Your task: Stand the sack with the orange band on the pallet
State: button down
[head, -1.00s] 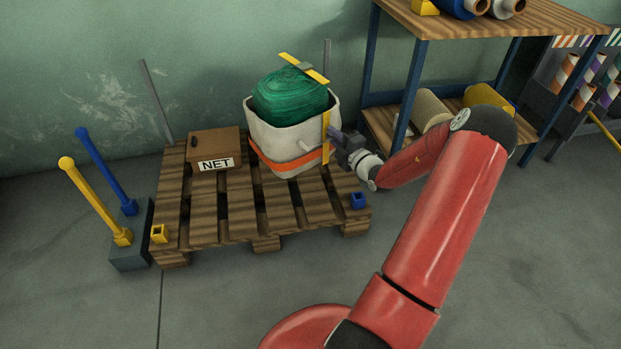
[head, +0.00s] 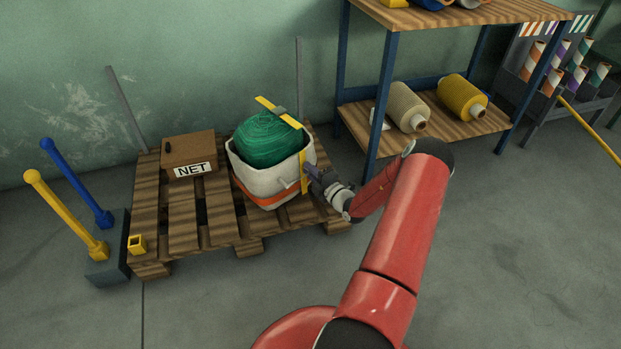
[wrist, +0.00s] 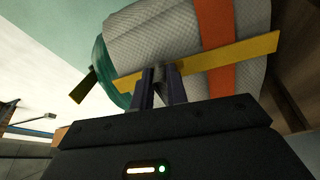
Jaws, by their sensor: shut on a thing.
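The white sack (head: 241,174) with the orange band (head: 256,195) holds a green net bundle (head: 265,140) under a yellow strap. It is over the right part of the wooden pallet (head: 184,224), roughly upright. Its base is low at the slats, but I cannot tell whether it rests on them. My gripper (head: 309,172) is shut on the sack's right side, by the yellow strip. In the wrist view the fingers (wrist: 160,76) meet the pale sack cloth (wrist: 165,35) at that strip, and the orange band (wrist: 216,45) shows beside them.
A brown box (head: 189,150) marked NET sits on the pallet's left. Yellow (head: 65,210) and blue (head: 80,185) posts stand left of it. A yellow socket (head: 136,244) is at the front left corner. A shelf (head: 372,110) with spools stands behind right. Front floor is clear.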

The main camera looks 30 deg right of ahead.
notch_tip(320, 180, down, 2)
jog(key=shift+f, duration=0.25)
jog(key=c, duration=1.8)
grip_release()
jog(key=shift+f, duration=0.15)
jog(key=shift+c, duration=0.2)
jog(key=o, duration=0.5)
jog(key=shift+c, duration=0.2)
